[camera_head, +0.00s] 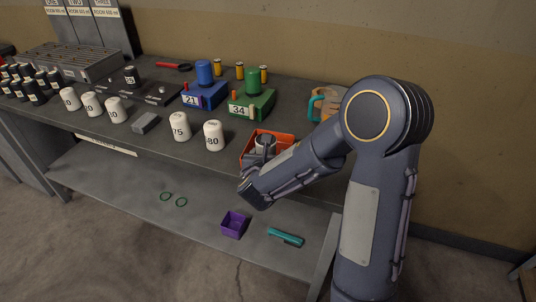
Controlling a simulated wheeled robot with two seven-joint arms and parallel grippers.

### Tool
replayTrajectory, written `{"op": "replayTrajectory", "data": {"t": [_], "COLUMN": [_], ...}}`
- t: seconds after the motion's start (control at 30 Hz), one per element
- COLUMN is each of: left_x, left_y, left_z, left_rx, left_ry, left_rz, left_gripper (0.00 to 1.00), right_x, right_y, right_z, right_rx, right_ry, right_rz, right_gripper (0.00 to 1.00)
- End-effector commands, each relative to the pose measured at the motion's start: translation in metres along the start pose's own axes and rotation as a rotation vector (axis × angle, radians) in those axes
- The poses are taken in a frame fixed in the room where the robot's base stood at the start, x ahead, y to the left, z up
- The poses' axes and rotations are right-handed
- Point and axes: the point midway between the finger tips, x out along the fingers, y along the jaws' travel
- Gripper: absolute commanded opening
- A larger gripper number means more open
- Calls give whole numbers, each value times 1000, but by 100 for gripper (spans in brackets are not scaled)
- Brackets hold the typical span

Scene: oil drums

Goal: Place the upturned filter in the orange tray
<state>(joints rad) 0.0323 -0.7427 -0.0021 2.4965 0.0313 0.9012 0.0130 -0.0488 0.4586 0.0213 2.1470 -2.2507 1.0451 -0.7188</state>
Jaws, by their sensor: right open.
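The orange tray (287,137) stands at the right part of the bench top, near its front edge, partly hidden by my right arm. A pale, grey-topped cylinder (266,138) that looks like a filter is in the tray; I cannot tell clearly which way up it is. My right gripper (262,147) is open at the tray, with its fingers close to this cylinder; contact cannot be told. My left gripper is not in view. White numbered filters, including one marked 80 (213,136) and one marked 75 (180,127), stand upright left of the tray.
Blue (204,95) and green (252,103) stands with cylinders are behind. A grey block (145,122) lies further left, with black filters at the far left. The lower shelf holds a purple box (234,225), a teal tool (286,237) and two green rings (166,197).

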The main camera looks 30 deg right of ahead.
Motion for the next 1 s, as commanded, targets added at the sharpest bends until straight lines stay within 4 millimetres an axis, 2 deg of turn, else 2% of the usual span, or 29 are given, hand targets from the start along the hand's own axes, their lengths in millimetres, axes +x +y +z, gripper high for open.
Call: {"op": "replayTrajectory", "data": {"t": [0.03, 0.13, 0.17, 0.27, 0.5, 0.63, 0.77, 0.87, 0.97, 1.0], "left_x": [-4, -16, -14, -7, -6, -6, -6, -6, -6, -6], "left_y": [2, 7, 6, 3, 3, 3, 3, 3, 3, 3], "left_z": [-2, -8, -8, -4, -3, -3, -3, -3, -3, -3], "left_rx": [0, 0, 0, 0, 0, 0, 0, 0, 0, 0], "left_ry": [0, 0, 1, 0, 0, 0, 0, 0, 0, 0], "left_rz": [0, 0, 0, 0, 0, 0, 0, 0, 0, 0], "left_gripper": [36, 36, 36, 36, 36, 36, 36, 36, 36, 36], "right_x": [-3, -7, -10, -33, -89, -109, -121, -125, -129, -134], "right_y": [2, 2, 3, 3, 3, 2, 1, -12, -50, -71], "right_z": [-10, 1, -1, -3, 3, 4, 4, 4, -2, -8], "right_rx": [-22, -23, -23, -21, -14, -14, -11, 46, 242, 366], "right_ry": [34, 34, 33, 27, 19, 18, 19, 43, 127, 175], "right_rz": [10, 12, 15, 18, 18, 16, 11, -28, -150, -223], "right_gripper": [74, 74, 74, 74, 74, 74, 74, 74, 74, 74]}}
